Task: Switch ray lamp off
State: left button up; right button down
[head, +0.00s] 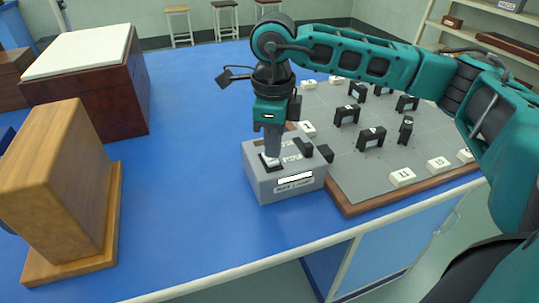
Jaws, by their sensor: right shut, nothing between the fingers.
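The ray lamp (290,190) is a grey box with a label on its front, standing near the front edge of the blue bench. A rocker switch (269,161) on a dark plate sits at the left of its top. A black knob or block (306,148) is on its top right. My right gripper (272,156) is shut and empty, pointing straight down with its tips at the switch. The fingertips appear to touch or nearly touch it; they hide part of the switch. My left gripper is not in view.
A grey board (352,187) with a wooden edge, black holders and white numbered blocks lies right of the lamp. A wooden block (60,180) on a base and a dark box with a pale top (85,50) stand left. Blue bench between is clear.

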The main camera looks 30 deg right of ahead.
aim_at(273, 161)
jog(key=shift+f+b, duration=0.85)
jog(key=shift+f, duration=0.2)
dwell(0.6)
jog(key=shift+r, duration=0.1)
jog(key=shift+r+p, duration=2.45)
jog(key=shift+r, duration=1.05)
jog(key=shift+f, duration=0.1)
